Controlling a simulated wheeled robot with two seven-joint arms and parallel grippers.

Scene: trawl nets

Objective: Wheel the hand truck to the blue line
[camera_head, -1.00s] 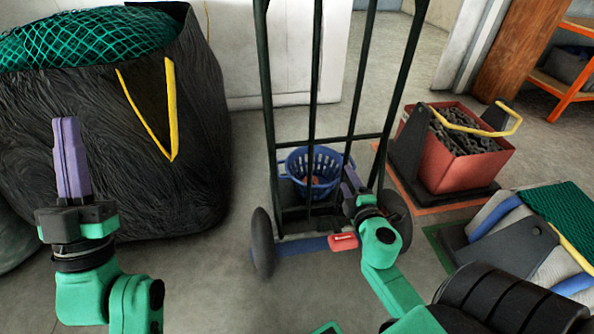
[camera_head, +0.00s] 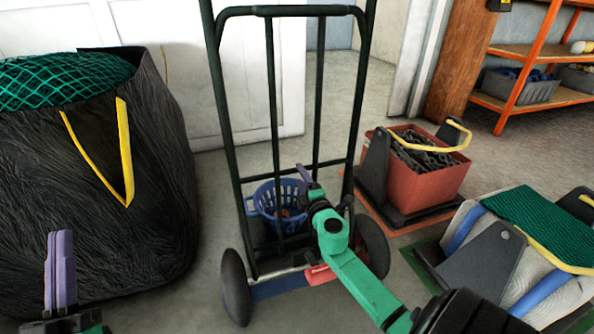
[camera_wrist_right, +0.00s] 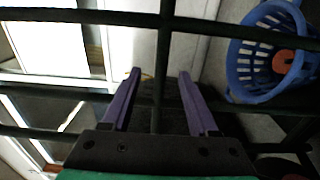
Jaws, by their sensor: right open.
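The dark green hand truck (camera_head: 227,130) stands upright in the middle of the head view, with a blue basket (camera_head: 262,199) low on it and a dark wheel (camera_head: 234,287) on each side. A blue strip (camera_head: 280,286) shows low between the wheels; I cannot tell whether it is floor marking or truck. My right gripper (camera_head: 308,177) is open at the lower frame. In the right wrist view, its purple fingers (camera_wrist_right: 160,82) are apart with a dark upright bar between them. My left gripper (camera_head: 61,236) is at lower left, away from the truck; its finger gap is unclear.
A large black bag (camera_head: 160,150) with green netting stands left. A red crate of chain (camera_head: 412,188) and a pale load with green netting (camera_head: 540,215) stand right. Orange shelves (camera_head: 520,52) are at the back right. A white wall panel (camera_head: 190,90) is behind the truck.

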